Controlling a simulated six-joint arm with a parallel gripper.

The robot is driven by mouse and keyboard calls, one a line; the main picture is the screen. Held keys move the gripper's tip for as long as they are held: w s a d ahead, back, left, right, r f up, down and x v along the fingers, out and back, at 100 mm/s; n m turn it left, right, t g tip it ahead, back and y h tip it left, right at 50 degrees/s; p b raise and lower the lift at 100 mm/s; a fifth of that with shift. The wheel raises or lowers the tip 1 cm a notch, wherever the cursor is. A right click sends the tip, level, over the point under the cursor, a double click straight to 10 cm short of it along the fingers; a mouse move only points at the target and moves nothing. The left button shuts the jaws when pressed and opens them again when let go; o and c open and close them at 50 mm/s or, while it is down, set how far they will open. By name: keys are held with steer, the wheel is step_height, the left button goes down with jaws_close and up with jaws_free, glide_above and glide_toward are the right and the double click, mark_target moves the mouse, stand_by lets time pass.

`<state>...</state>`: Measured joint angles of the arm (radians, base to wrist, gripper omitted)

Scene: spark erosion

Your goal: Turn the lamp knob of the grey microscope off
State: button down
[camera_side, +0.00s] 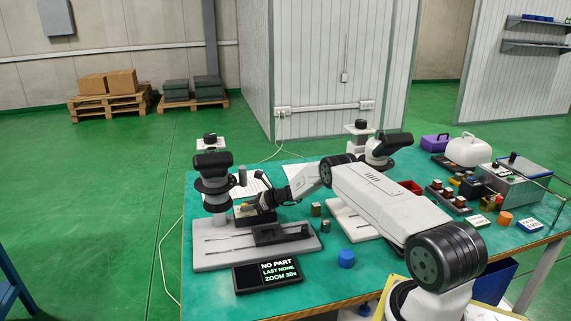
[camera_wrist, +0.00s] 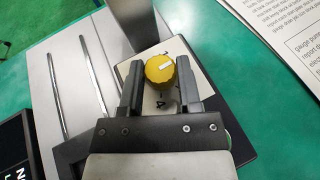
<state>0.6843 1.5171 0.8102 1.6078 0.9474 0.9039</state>
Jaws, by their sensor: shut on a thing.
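The grey microscope (camera_side: 218,252) stands at the left end of the green table, with a dark head and a flat grey base. Its yellow lamp knob (camera_wrist: 160,68) sits on a pale dial plate (camera_wrist: 186,48) in the wrist view. A white mark on the knob points right and slightly up in that view. A "4" shows on the plate below the knob; other markings are partly hidden by my fingers. My gripper (camera_wrist: 158,75) is shut on the knob, one finger on each side. In the side view my gripper (camera_side: 262,202) reaches the microscope from the right.
A display (camera_side: 267,275) reads "NO PART, LAST NONE, ZOOM 20x" before the base. A second, pale microscope (camera_side: 350,216) stands behind my arm. Printed sheets (camera_wrist: 285,35) lie beside the grey microscope. A blue cap (camera_side: 346,259) stands near the table's front.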

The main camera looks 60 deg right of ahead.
steer(key=shift+w+r+n+g+y, duration=0.15)
steer(key=shift+n+g+y, duration=0.25)
steer(key=shift+n+y, duration=0.35)
steer(key=shift+c, duration=1.4)
jaws_free()
steer(key=shift+s+d, duration=0.15)
steer(key=shift+s, duration=0.05)
steer(key=shift+v, duration=3.7)
